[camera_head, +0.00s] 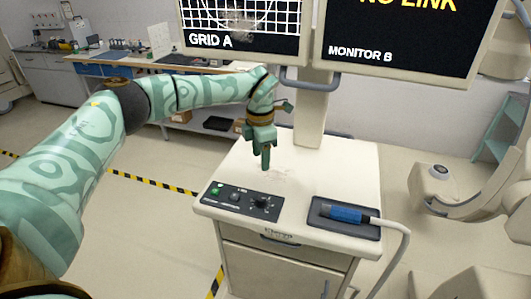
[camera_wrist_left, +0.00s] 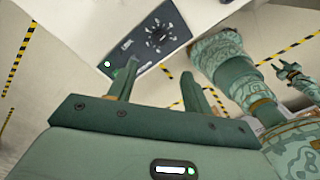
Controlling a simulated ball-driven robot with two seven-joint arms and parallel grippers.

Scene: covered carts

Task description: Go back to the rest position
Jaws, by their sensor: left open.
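My left gripper (camera_head: 265,160) hangs above the cart top (camera_head: 340,170), fingers pointing down, behind the control panel. In the left wrist view the two fingers of my left gripper (camera_wrist_left: 160,78) stand apart with nothing between them. The left arm reaches in from the left in the head view. In the left wrist view my other arm shows at the right, and its small gripper (camera_wrist_left: 292,74) points toward the upper left; its jaws are too small to judge. The right arm is not in the head view.
The control panel (camera_head: 243,200) has a lit green button. A blue-handled probe (camera_head: 345,213) lies on a dark pad (camera_head: 330,228), its cable going off right. Two monitors, Grid A (camera_head: 240,40) and Monitor B (camera_head: 390,45), stand above the cart. Floor is open at left.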

